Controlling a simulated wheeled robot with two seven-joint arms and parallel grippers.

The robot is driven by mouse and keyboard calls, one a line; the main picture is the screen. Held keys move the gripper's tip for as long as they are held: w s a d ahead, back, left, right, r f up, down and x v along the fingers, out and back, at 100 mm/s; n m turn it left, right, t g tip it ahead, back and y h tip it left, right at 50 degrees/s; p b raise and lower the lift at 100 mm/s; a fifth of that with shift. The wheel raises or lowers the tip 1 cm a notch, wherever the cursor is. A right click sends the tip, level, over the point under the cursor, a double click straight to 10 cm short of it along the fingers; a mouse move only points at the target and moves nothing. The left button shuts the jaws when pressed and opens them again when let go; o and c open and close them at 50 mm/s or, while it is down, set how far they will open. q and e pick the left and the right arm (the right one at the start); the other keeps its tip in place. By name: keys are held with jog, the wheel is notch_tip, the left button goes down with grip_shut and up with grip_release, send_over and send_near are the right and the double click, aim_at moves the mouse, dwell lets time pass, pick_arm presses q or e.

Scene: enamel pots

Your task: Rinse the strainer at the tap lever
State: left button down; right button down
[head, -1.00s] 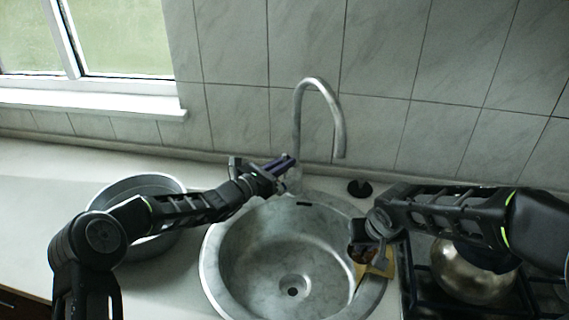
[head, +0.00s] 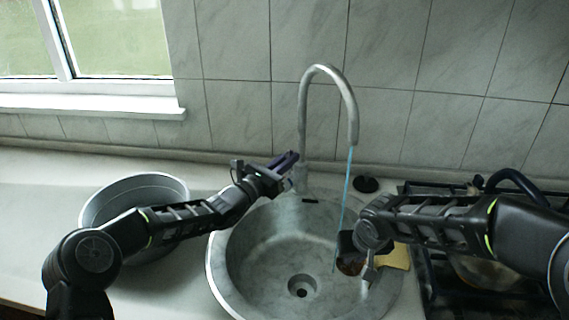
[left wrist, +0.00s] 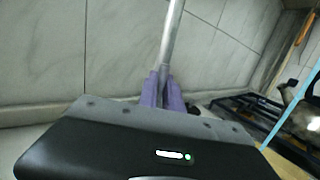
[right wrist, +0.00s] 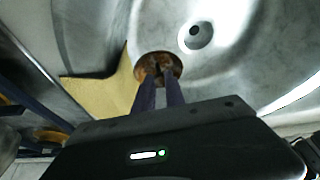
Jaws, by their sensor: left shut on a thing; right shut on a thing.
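The curved metal tap (head: 303,110) stands behind the round sink (head: 222,260), and a thin blue water stream (head: 346,190) runs from its spout into the sink. My left gripper (head: 288,165) is shut at the tap's base; its purple fingers (left wrist: 162,92) close there and hide the tap lever. My right gripper (right wrist: 160,85) is shut on the small brown round strainer (right wrist: 143,66), held over the right part of the sink.
A yellow cloth (head: 397,257) lies at the sink's right rim. A large metal basin (head: 105,207) stands left of the sink. A black stopper (head: 366,184) sits behind the sink. A stove on the right holds a pan, mostly hidden by my right arm.

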pick_arm(q)
jog(key=c, duration=1.5)
grip_release()
jog(key=shift+s+a, duration=0.1)
jog(key=shift+a, duration=0.05)
